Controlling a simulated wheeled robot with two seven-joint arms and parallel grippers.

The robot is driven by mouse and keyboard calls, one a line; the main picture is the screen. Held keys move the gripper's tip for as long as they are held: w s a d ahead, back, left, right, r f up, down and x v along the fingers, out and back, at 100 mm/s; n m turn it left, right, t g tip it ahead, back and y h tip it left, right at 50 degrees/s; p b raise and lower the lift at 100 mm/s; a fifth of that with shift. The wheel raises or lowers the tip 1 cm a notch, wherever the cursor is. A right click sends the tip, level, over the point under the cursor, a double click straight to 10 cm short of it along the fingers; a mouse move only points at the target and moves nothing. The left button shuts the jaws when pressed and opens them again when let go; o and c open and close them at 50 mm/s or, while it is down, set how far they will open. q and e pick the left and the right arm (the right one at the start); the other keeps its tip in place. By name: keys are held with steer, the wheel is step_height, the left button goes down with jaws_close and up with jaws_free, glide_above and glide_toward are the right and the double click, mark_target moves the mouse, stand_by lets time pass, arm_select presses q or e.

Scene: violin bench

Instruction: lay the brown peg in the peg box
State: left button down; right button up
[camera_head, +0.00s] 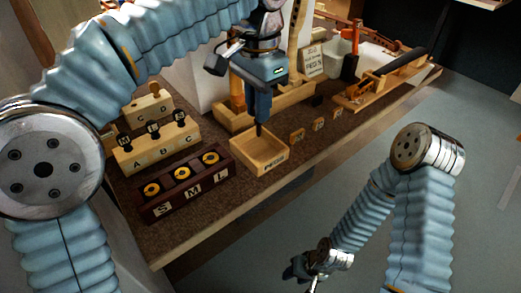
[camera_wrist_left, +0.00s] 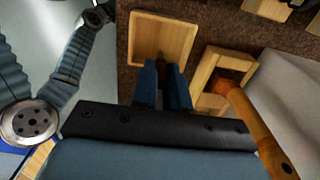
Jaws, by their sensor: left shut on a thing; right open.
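The peg box (camera_head: 272,167) is a small open wooden tray with a label on its front, near the table's front edge. It also shows in the left wrist view (camera_wrist_left: 188,38). My left gripper (camera_head: 259,118) points down over the box and is shut on the brown peg (camera_head: 259,131). The dark tip of the peg shows below the fingers, over the box opening; I cannot tell whether it touches the floor. In the left wrist view the peg (camera_wrist_left: 162,68) sits between the fingertips, mostly hidden. My right gripper (camera_head: 305,268) is low, off the table, open and apart from everything.
A dark block (camera_head: 183,186) marked S, M, L with yellow rings stands left of the box. A wooden block (camera_head: 157,149) marked A, B, C stands behind it. Small wooden tags (camera_head: 318,124) lie to the right. A wooden stand (camera_head: 290,99) is behind the box.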

arm_select(q)
steer(key=shift+f+b, duration=1.55)
steer(key=shift+f, duration=0.8)
stand_by(0.7)
steer(key=c, duration=1.1)
jaws_free()
steer(key=shift+o, duration=0.2)
steer(key=shift+r, duration=0.1)
step_height(320, 180, up, 13)
steer(key=p, duration=0.5)
steer(key=shift+r, duration=0.35)
